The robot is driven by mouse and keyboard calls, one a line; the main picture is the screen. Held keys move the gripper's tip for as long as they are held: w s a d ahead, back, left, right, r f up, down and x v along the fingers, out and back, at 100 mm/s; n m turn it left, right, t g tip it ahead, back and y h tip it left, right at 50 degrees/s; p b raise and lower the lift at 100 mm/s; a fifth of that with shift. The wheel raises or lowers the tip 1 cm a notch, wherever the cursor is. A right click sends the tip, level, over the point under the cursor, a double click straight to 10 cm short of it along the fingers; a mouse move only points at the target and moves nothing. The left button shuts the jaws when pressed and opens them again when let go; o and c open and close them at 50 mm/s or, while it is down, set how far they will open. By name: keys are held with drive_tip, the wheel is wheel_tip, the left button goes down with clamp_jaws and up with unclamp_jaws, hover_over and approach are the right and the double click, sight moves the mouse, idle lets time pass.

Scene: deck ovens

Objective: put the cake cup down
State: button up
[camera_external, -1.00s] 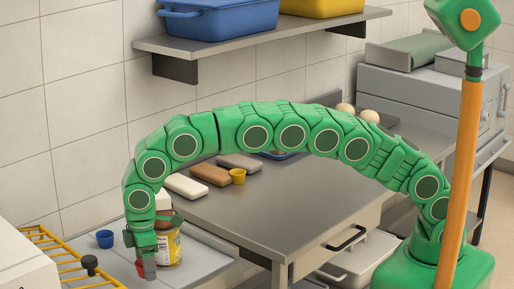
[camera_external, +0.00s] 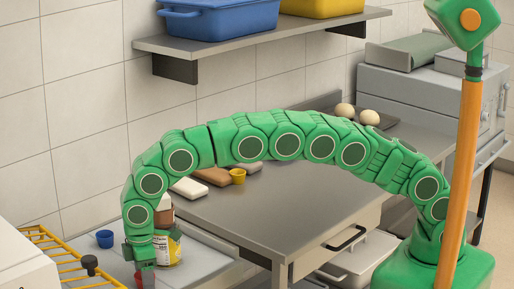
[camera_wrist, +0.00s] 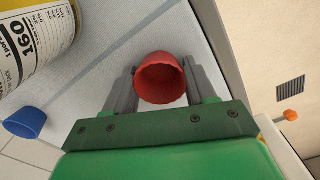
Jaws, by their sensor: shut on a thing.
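A small red cake cup (camera_wrist: 162,78) with a fluted wall is between the two grey fingers of my gripper (camera_wrist: 160,68) in the wrist view. The fingers are shut on it from both sides. In the external view my gripper (camera_external: 143,266) is low over the light counter (camera_external: 205,265) at the lower left, and part of the red cup (camera_external: 147,280) shows below it. I cannot tell whether the cup touches the counter.
A yellow labelled can (camera_external: 170,251) stands close beside my gripper, partly hidden. A blue cup (camera_external: 105,239) stands to the left. A yellow rack (camera_external: 52,250) is at far left. A yellow cup (camera_external: 238,177) and several blocks are on the steel table (camera_external: 270,215).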

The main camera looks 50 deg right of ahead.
drive_tip(key=shift+f, duration=0.15)
drive_tip(key=o, duration=1)
wheel_tip(320, 180, up, 12)
drive_tip(key=shift+r, duration=0.2)
